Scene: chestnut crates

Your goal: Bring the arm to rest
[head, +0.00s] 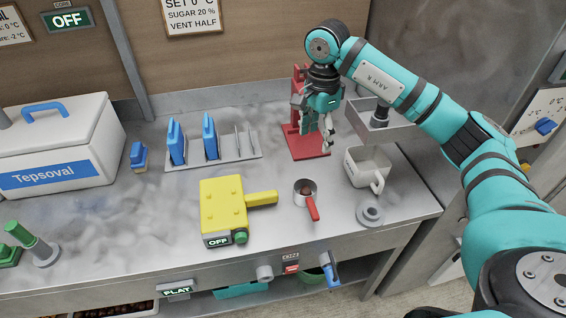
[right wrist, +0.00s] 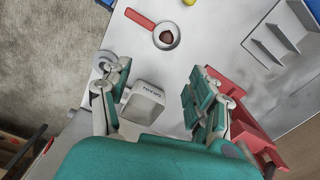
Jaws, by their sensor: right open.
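My right arm (head: 425,100) is turquoise and reaches in from the right side of the head view. Its right gripper (head: 318,135) points down above the counter, in front of the red stand and left of the white jug (head: 368,166). In the right wrist view the two fingers of the right gripper (right wrist: 161,72) are spread apart with nothing between them. The jug (right wrist: 143,104) shows there below the left finger, apart from it as far as I can tell. My left gripper is not in view.
A small red-handled pan (head: 305,187) holds a brown piece. A yellow device (head: 224,205) reads OFF. A grey ring (head: 370,213) lies near the right edge.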

